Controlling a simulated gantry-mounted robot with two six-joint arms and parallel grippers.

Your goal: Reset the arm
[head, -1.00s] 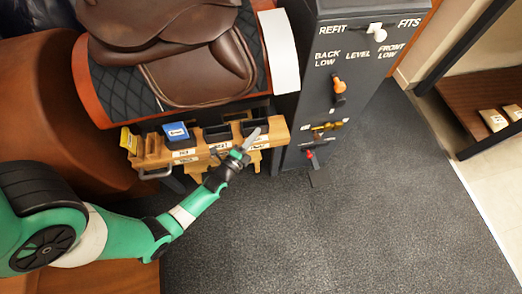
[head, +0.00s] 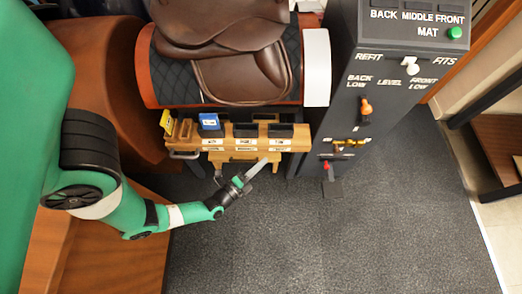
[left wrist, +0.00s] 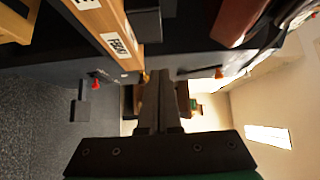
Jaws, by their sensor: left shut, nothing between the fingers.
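My left gripper (head: 256,170) is shut and empty, just in front of and below the wooden rack under the saddle. In the left wrist view its two fingers (left wrist: 158,100) lie together, pointing toward a bright room. My green left arm reaches in from the left of the head view. The right gripper does not show in any view.
A brown saddle (head: 243,80) rests on a quilted pad. The wooden rack (head: 225,143) holds a blue block (head: 209,121) and dark bins. The grey control panel (head: 365,90) has an orange lever (head: 366,107) and a red one (head: 326,166). Carpet (head: 330,240) is clear.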

